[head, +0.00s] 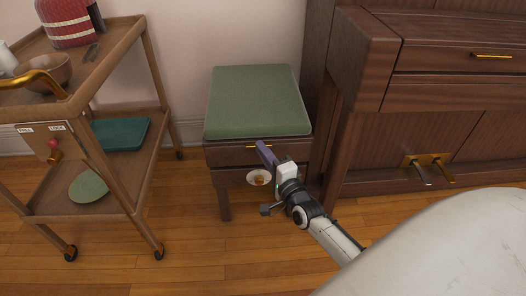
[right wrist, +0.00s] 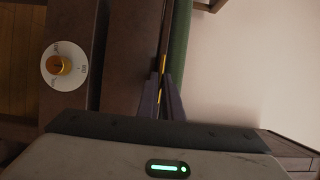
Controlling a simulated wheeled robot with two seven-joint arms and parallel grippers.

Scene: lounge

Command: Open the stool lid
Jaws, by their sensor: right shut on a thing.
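The stool (head: 222,155) is dark wood and stands against the wall beside the piano. Its green padded lid (head: 258,100) lies flat on top and looks closed; its edge shows in the right wrist view (right wrist: 180,40). A thin brass strip (right wrist: 162,64) runs along the front just under the lid. My right gripper (head: 265,152) is at the stool's front, its purple fingers shut on the brass strip, and the fingers partly hide it. A white dial with an orange-gold knob (right wrist: 58,66) sits on the stool's front below. My left gripper is not in view.
A wooden trolley (head: 130,190) with a bowl, a green plate and a teal item stands to the left. The piano (head: 375,125) with brass pedals (head: 425,162) is close on the right. Wooden floor (head: 200,255) is clear in front.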

